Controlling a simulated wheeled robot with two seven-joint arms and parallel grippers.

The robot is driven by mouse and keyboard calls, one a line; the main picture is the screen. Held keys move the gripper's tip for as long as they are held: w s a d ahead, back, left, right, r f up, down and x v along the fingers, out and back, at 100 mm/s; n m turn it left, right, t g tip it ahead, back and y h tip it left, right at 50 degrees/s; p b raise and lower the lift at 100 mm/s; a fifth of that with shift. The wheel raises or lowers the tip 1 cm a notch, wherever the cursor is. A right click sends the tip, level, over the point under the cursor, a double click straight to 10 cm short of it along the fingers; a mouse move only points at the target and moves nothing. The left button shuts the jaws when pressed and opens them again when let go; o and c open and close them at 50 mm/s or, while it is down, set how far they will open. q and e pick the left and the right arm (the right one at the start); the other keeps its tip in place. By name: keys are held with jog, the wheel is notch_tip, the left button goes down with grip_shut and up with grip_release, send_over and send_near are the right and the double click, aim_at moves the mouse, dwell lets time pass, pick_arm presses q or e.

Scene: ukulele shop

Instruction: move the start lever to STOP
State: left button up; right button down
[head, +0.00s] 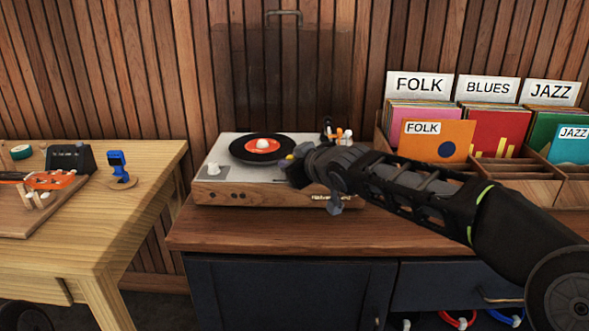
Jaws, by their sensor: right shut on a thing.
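The turntable (250,192) stands on the brown cabinet top, with a wooden front and a pale top. A black record with an orange label (262,147) lies on its platter. My right gripper (294,168) reaches in from the right and is low over the turntable's right front part. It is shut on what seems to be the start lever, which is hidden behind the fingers. A small yellow piece (289,157) shows beside the fingertips; I cannot tell what it belongs to. The STOP marking cannot be read. My left gripper is not in view.
Record bins (530,186) with FOLK, BLUES and JAZZ cards stand to the right. A wooden workbench (110,215) at the left holds a blue clamp-like tool (117,165) and an orange ukulele part (50,181). The cabinet top (270,232) is clear in front of the turntable.

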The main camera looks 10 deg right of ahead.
jog(key=shift+a+f, duration=0.1)
jog(key=shift+n, duration=0.3)
jog(key=c, duration=1.4)
grip_release()
jog(key=p+v, duration=0.1)
jog(key=v, duration=0.6)
jog(key=shift+s+r+p, duration=0.3)
